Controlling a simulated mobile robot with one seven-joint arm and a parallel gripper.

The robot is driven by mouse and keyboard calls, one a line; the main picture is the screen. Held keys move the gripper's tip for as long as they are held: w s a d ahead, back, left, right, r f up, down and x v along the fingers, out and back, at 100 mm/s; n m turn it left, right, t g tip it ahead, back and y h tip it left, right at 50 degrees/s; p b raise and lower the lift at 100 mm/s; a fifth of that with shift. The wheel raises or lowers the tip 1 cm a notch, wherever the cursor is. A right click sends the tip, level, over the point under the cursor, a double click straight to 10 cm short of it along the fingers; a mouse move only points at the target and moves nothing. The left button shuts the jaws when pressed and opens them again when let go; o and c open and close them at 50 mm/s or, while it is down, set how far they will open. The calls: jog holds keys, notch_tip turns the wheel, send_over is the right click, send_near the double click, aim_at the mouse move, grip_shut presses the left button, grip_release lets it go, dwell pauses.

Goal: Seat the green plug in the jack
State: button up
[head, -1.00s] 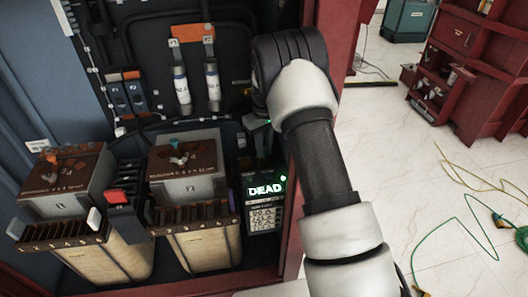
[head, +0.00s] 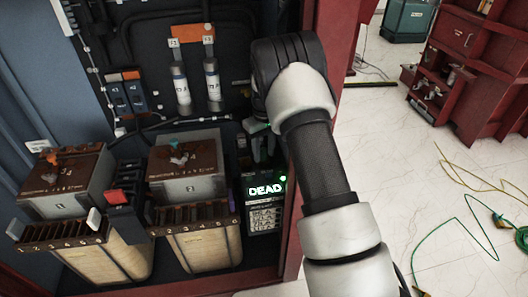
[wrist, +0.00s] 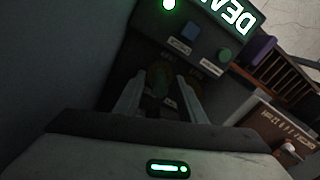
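My gripper (head: 263,158) is inside the cabinet, pointing down just above the meter (head: 265,190) with the lit "DEAD" sign. In the wrist view, its two pale fingers (wrist: 157,88) stand apart. The meter's lit face (wrist: 232,18) is just beyond, with a blue button and a round knob. I cannot clearly identify the plug in the head view.
Two transformers with brown tops (head: 188,165) stand left of the meter. A red-topped switch block (head: 120,205) is between them. Green cable (head: 468,225) lies on the floor, and a red cabinet (head: 470,50) stands behind.

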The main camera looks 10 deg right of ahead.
aim_at(264, 149)
notch_tip(264, 149, up, 12)
jog(key=shift+p, duration=0.45)
jog(key=shift+f, duration=0.1)
